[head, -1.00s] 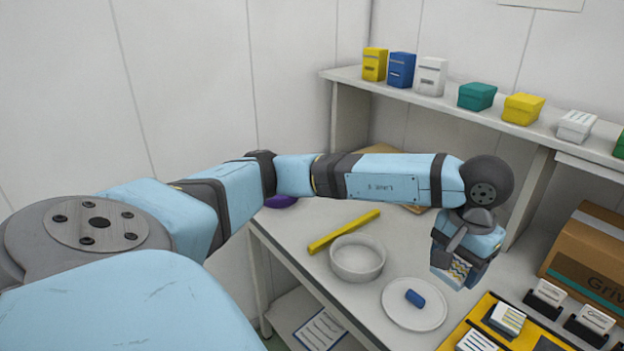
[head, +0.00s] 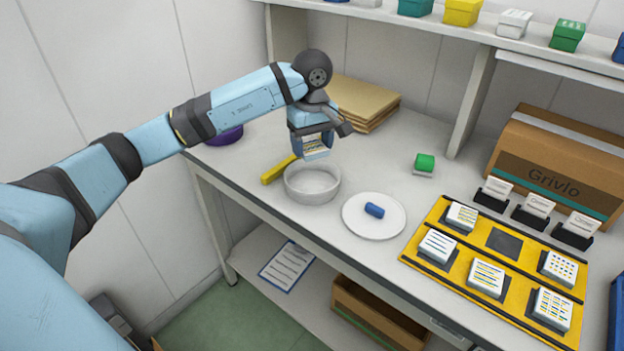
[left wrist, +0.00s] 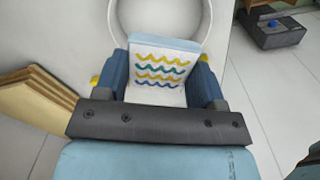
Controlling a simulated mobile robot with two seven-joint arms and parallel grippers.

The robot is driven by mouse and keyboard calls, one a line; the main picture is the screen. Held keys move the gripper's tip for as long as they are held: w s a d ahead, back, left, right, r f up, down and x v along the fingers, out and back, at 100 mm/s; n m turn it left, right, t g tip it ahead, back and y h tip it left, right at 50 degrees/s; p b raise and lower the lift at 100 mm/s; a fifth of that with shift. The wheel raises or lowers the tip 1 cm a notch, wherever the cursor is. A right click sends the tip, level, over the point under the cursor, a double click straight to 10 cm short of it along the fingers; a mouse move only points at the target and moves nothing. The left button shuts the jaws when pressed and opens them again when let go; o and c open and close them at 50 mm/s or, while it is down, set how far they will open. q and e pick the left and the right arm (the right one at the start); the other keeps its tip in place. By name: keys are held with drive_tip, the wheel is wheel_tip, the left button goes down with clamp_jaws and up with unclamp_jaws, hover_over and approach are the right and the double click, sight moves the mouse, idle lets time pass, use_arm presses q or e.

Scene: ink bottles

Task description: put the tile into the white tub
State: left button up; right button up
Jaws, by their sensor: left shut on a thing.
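The tile (left wrist: 160,65) is a white block with yellow, teal and blue wavy lines on its face. My left gripper (left wrist: 163,85) is shut on it, with one dark blue finger on each side. In the head view my left gripper (head: 312,145) holds the tile (head: 315,153) above the back part of the white tub (head: 312,193). The tub is a round, open, shallow bowl and looks empty where I see inside. In the left wrist view the tub's rim (left wrist: 118,20) shows behind the tile. My right gripper is not in view.
A yellow bar (head: 277,170) lies left of the tub. A white plate (head: 352,222) with a blue piece (head: 374,210) is to its right. A yellow rack (head: 447,284) holds several tiles. Stacked brown folders (head: 362,98) lie behind my gripper.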

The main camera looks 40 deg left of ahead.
use_arm(q)
hover_over(312, 186)
wheel_tip(312, 186, down, 5)
drive_tip(key=shift+w+r, duration=0.1)
drive_tip(key=shift+f+b, duration=0.35)
drive_tip(key=shift+f, duration=2)
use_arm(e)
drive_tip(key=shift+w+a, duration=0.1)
use_arm(q)
drive_tip(key=shift+f, duration=0.1)
drive_tip(key=o, duration=1)
drive_tip(key=shift+f, duration=0.1)
drive_tip(key=shift+r, duration=0.5)
wheel_tip(312, 186, up, 11)
drive_tip(key=shift+f+p, duration=0.2)
drive_tip(key=shift+p, duration=0.4)
drive_tip(key=shift+r, duration=0.4)
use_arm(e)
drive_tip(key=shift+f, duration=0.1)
